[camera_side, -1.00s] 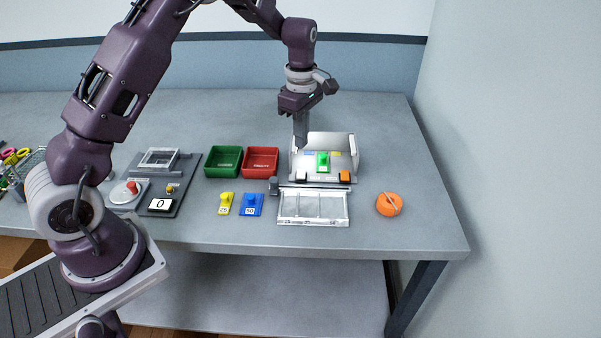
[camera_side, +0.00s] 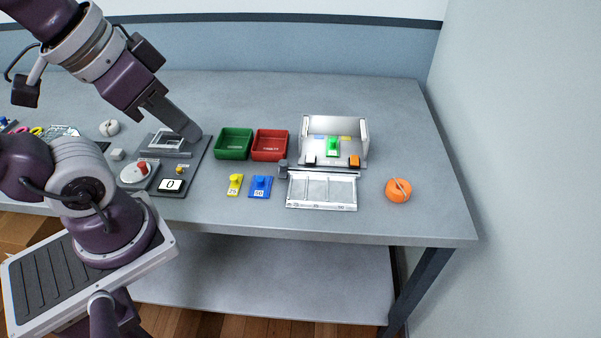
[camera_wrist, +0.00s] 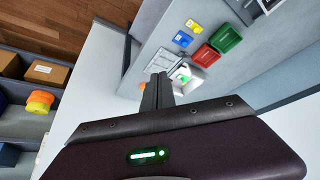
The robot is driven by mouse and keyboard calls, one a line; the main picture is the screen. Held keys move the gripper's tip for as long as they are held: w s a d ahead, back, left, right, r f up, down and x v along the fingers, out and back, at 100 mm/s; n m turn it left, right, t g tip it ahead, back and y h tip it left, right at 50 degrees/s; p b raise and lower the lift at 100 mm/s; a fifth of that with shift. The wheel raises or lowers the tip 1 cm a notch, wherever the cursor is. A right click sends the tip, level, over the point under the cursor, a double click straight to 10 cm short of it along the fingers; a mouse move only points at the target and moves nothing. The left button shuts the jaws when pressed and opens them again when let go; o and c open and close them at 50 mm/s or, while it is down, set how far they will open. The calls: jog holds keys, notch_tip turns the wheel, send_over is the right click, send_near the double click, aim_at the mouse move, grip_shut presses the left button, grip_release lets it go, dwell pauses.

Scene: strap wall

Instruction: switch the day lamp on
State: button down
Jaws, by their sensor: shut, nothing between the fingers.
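I cannot pick out a day lamp by name. A green knobbed block (camera_side: 333,147) stands inside. At its front edge sit a small black-and-white piece (camera_side: 310,160) and an orange piece (camera_side: 354,161). Whether these are switches, or any lamp is lit, I cannot tell. My gripper (camera_side: 190,134) is shut and empty, well left of the box in the side view. In the wrist view its fingers (camera_wrist: 158,80) overlap the box's edge, apart from it.
A silver frame panel (camera_side: 322,190) lies in front of the box. Green (camera_side: 233,144) and red (camera_side: 270,145) trays stand left of it, with yellow (camera_side: 235,185) and blue (camera_side: 260,187) blocks in front. An orange round object (camera_side: 398,190) is at right. The back of the table is clear.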

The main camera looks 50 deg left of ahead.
jog(key=w+r+n+g, duration=0.1)
jog(key=w+r+n, duration=0.1)
jog(key=w+n, duration=0.3)
jog(key=n+g, duration=0.5)
jog(key=n, duration=1.7)
send_over(310, 160)
notch_tip(310, 160, down, 14)
jog(key=shift+a+r, duration=0.1)
notch_tip(310, 160, down, 14)
